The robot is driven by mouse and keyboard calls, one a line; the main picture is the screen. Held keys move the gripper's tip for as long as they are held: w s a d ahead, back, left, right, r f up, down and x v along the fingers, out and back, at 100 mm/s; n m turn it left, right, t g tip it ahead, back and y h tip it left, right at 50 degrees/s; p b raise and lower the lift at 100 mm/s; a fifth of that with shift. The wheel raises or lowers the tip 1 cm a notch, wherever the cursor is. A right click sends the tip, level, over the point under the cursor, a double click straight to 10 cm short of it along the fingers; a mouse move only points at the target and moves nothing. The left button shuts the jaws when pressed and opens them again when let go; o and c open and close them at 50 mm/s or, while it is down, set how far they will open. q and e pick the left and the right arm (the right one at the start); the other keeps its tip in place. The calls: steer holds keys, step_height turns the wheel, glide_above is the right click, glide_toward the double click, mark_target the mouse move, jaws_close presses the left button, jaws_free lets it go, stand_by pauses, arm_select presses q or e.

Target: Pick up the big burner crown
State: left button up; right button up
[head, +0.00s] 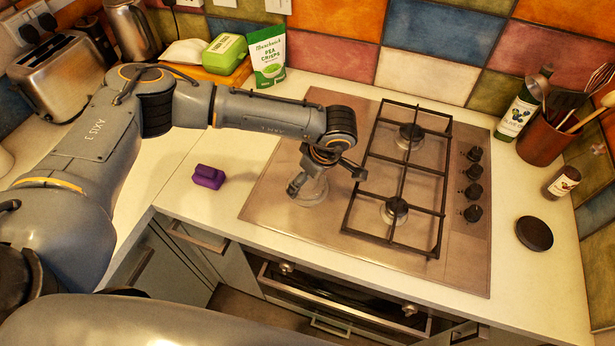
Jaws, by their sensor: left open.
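The big burner crown (311,193) is a pale metal ring on the left part of the steel hob (267,205), where no pan grate covers it. My left gripper (327,181) is over it, pointing down, with its fingers apart on either side. The gripper and wrist hide part of the crown. I cannot tell whether the fingers touch it. My right gripper is not in view.
A black pan grate (375,152) covers two smaller burners just right of the gripper. Black knobs (473,191) line the hob's right side. A black disc (534,233) lies on the right counter. A purple block (208,177) sits on the left counter.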

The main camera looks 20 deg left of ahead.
arm_select(q)
steer(key=shift+a+f, duration=0.1)
steer(key=shift+f, duration=0.1)
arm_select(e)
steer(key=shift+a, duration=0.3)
arm_select(q)
steer(key=c, duration=1.2)
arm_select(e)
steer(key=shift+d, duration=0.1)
